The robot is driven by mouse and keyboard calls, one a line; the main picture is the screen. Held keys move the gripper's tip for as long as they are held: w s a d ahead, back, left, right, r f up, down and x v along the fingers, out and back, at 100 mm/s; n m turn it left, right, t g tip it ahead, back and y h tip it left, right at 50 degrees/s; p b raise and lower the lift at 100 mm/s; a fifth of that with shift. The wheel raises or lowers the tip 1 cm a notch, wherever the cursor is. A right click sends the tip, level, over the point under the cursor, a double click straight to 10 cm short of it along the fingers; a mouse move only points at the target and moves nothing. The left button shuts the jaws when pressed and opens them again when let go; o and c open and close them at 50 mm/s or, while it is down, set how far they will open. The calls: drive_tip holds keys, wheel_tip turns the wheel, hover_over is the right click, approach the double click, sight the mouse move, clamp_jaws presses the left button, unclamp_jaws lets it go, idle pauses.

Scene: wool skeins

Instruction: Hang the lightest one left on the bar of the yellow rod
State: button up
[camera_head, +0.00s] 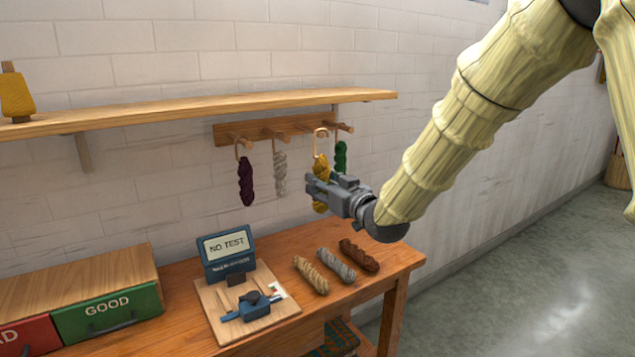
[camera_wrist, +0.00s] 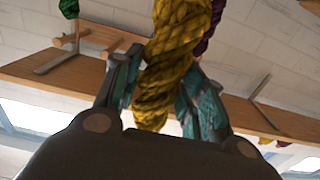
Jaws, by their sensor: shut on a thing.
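My gripper (camera_head: 320,187) is shut on a yellow skein (camera_head: 321,169), which hangs upright in front of the wooden peg rack (camera_head: 228,132). In the wrist view the yellow skein (camera_wrist: 178,40) runs between both fingers. Its pale loop shows at the height of a peg, but I cannot tell whether the peg bears it. A dark purple skein (camera_head: 246,182) and a whitish skein (camera_head: 281,172) hang to its left, a green skein (camera_head: 341,156) to its right. A tan skein (camera_head: 311,275), a grey skein (camera_head: 337,265) and a brown skein (camera_head: 359,255) lie on the table. I cannot make out a clearly yellow rod.
The wooden shelf (camera_head: 180,110) runs above the table (camera_head: 400,262), with a yellow spool (camera_head: 16,97) at its left end. A test device (camera_head: 229,254) reads "NO TEST" on its board. A green "GOOD" drawer (camera_head: 108,312) and a red drawer (camera_head: 28,337) stand at left.

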drive_tip(key=shift+v, duration=1.95)
